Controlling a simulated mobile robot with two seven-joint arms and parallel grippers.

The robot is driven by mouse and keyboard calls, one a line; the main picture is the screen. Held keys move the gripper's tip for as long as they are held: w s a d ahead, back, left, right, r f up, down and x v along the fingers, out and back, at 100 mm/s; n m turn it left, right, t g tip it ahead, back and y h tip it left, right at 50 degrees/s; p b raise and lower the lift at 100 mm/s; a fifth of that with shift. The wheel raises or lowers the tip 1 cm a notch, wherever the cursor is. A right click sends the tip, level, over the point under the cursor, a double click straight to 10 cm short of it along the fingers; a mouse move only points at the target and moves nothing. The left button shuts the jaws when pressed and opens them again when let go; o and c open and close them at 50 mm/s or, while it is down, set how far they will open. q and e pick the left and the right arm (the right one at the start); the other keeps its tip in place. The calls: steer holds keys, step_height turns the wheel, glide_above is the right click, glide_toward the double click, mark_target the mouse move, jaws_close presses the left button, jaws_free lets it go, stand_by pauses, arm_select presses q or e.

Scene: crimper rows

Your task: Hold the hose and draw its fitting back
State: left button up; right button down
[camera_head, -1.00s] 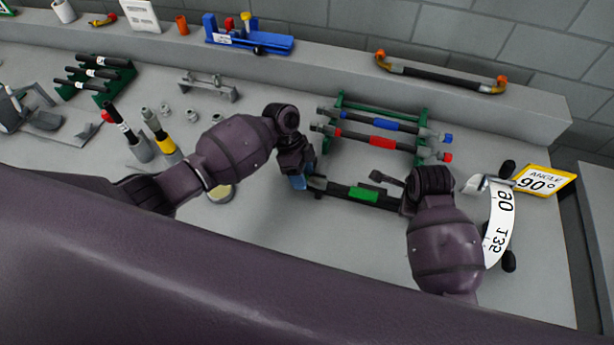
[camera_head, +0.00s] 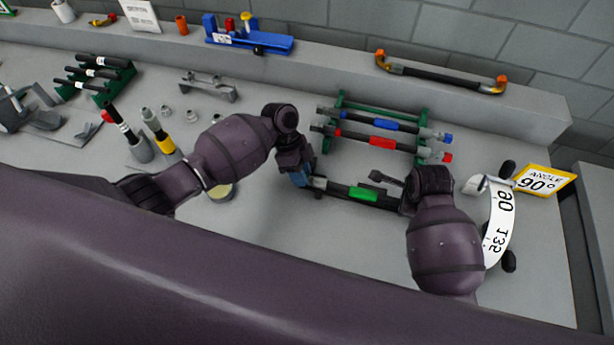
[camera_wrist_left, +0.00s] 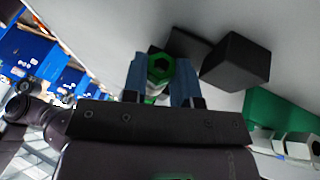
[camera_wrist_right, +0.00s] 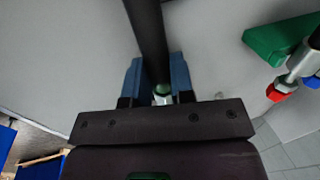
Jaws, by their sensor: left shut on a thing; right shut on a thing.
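A black hose with a green band (camera_head: 363,194) lies across the front of the green rack, between my two grippers. My left gripper (camera_head: 301,180) is at its left end, by a silver fitting (camera_head: 319,183). In the left wrist view its blue fingers are shut on a hex fitting with a green rim and dark opening (camera_wrist_left: 159,67). My right gripper is at the hose's right end, mostly hidden by my wrist in the head view. In the right wrist view its fingers (camera_wrist_right: 158,82) are shut on that end, with the black hose (camera_wrist_right: 148,30) running away between them.
A blue-banded hose (camera_head: 395,124) and a red-banded hose (camera_head: 382,142) rest on the green rack (camera_head: 422,122) just behind. A white angle scale (camera_head: 497,220) stands close to the right of my right wrist. Loose small fittings (camera_head: 191,116) lie on the table left.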

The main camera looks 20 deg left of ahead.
arm_select(q)
steer(key=shift+a, duration=1.15)
arm_select(e)
steer(key=shift+d, duration=0.15)
arm_select(q)
steer(key=o, duration=1)
steer(key=shift+c, duration=0.2)
steer(key=shift+d, duration=0.1)
steer(key=v, duration=1.2)
arm_select(e)
steer(key=c, duration=0.9)
jaws_free()
steer(key=shift+r, duration=0.1)
